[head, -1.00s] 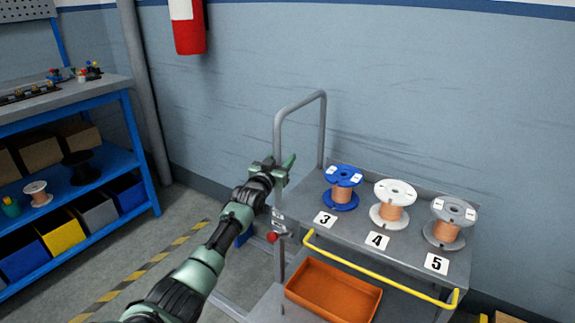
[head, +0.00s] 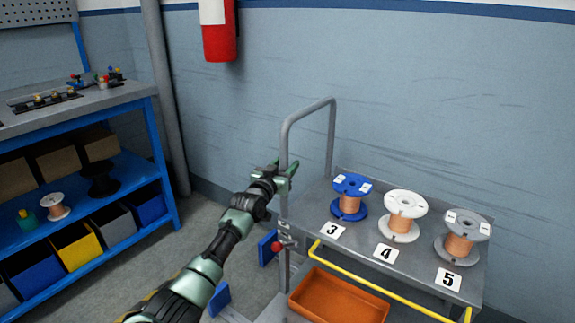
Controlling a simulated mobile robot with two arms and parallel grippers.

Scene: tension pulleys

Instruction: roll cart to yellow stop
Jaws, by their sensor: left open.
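The cart is a grey metal trolley with a flat top (head: 322,217) and an upright tubular push handle (head: 286,140) at its left end. Three spools stand on the top: a blue one (head: 350,187), a white one (head: 405,204) and a grey one (head: 468,224), behind labels 3, 4 and 5. My left gripper (head: 287,172) is open at the near post of the push handle; I cannot tell whether the post is between its fingers. Two blue blocks (head: 268,247) show on the floor at the cart's left. I see no yellow stop. My right gripper is not in view.
A yellow rail (head: 370,279) runs along the cart's front, above an orange tray (head: 335,297) on the lower shelf. A blue workbench (head: 70,110) with bins stands at left. A red cylinder (head: 219,40) hangs on the wall behind.

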